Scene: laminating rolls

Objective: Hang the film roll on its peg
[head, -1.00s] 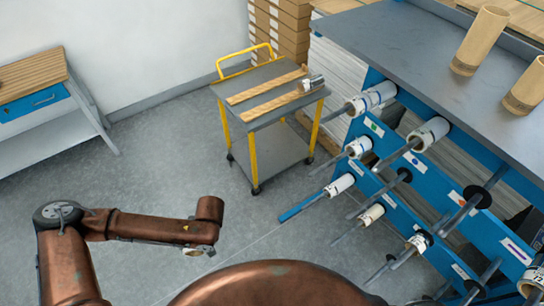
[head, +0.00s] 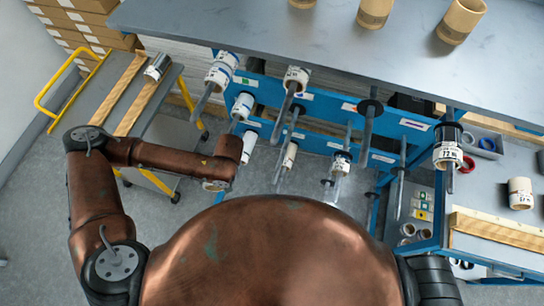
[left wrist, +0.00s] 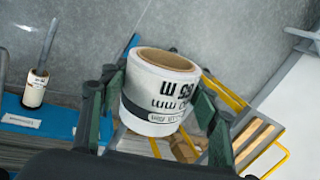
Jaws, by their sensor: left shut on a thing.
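A white film roll (left wrist: 158,95) with black print and a brown core is held between the two fingers of my left gripper (left wrist: 160,110) in the left wrist view. In the head view my left gripper (head: 215,185) hangs left of the blue peg rack (head: 320,140); its fingers and the held roll are hidden under the wrist. Grey pegs stick out of the rack toward me. Several carry rolls, such as the one at upper left (head: 221,70). A peg with a black disc (head: 368,108) and one further right (head: 400,175) look bare. My right gripper is out of view.
A grey trolley (head: 97,92) with a yellow handle stands left, bearing wooden strips and a silvery cylinder (head: 158,67). A grey worktop (head: 240,25) overhangs the rack behind. A side table (head: 480,225) with a roll (head: 520,193) stands at right.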

